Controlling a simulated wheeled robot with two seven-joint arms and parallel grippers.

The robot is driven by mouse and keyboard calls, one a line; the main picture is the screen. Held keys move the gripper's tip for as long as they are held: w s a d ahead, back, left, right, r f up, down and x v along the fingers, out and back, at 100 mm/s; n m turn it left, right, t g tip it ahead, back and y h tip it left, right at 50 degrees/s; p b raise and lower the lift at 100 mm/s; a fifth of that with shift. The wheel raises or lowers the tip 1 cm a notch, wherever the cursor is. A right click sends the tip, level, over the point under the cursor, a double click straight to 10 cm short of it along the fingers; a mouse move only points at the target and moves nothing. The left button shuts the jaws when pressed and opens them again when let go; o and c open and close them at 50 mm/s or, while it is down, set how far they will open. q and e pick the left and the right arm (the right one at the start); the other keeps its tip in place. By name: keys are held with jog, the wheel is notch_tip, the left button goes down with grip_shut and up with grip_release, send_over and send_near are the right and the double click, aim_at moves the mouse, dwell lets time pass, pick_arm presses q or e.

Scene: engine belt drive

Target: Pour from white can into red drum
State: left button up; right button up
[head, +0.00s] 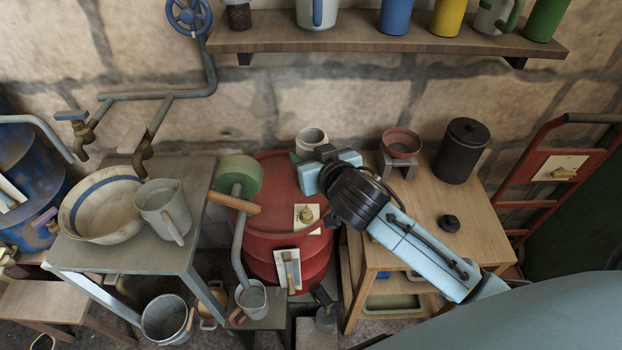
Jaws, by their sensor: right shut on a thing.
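The red drum (263,238) stands on the floor against the wall between two tables. My right gripper (317,158) comes in from the right over the back right part of the drum. It is shut on a whitish can (311,137), which looks roughly upright, its round opening facing up. The gripper hides the can's lower part and some of the drum top. I cannot tell whether the can touches the drum. No stream from the can shows. My left gripper is not in view.
The right wooden table (470,230) holds a black canister (461,150) and a red bowl (401,143). The left table (200,200) holds a basin (100,205) and a grey jug (165,208). A shelf (400,42) is above.

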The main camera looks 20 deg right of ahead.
jog(key=shift+n+y, duration=0.4)
jog(key=shift+y, duration=0.1)
jog(key=w+a+f+b, duration=0.1)
jog(key=w+f+b, duration=0.1)
jog(key=f, duration=0.4)
jog(key=w+a+f+b, duration=0.1)
jog(key=w+f+b, duration=0.2)
jog(key=f, duration=0.4)
jog(key=w+a+f+b, duration=0.2)
jog(key=w+f, duration=0.3)
jog(key=f, duration=0.1)
jog(key=shift+f, duration=0.2)
jog(key=shift+d, duration=0.15)
